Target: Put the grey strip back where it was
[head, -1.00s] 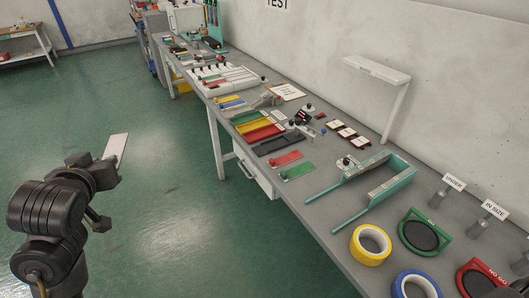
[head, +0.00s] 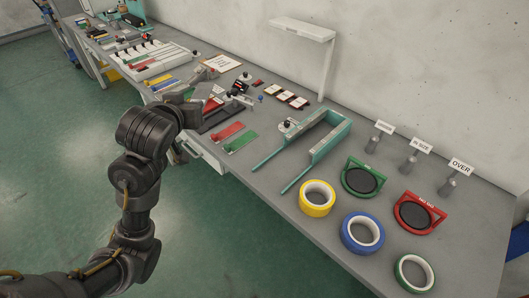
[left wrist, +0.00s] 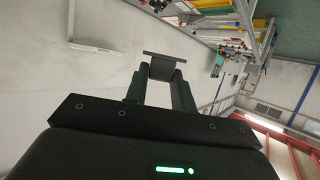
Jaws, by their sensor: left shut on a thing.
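My left gripper (head: 190,107) reaches over the bench from the left in the head view. It is shut on the grey strip (head: 203,92), whose upper part shows as a pale piece past the fingers. In the left wrist view the fingers (left wrist: 160,82) hold the strip (left wrist: 164,58), seen nearly edge-on. The gripper and arm hide part of the row of coloured strips behind them, so I cannot tell how far above the bench the strip is. My right gripper is not in view.
A teal forked fixture (head: 318,140) stands further right. Tape rolls, yellow (head: 317,198) and blue (head: 363,232), lie near the front edge. A shelf post (head: 327,70) rises behind.

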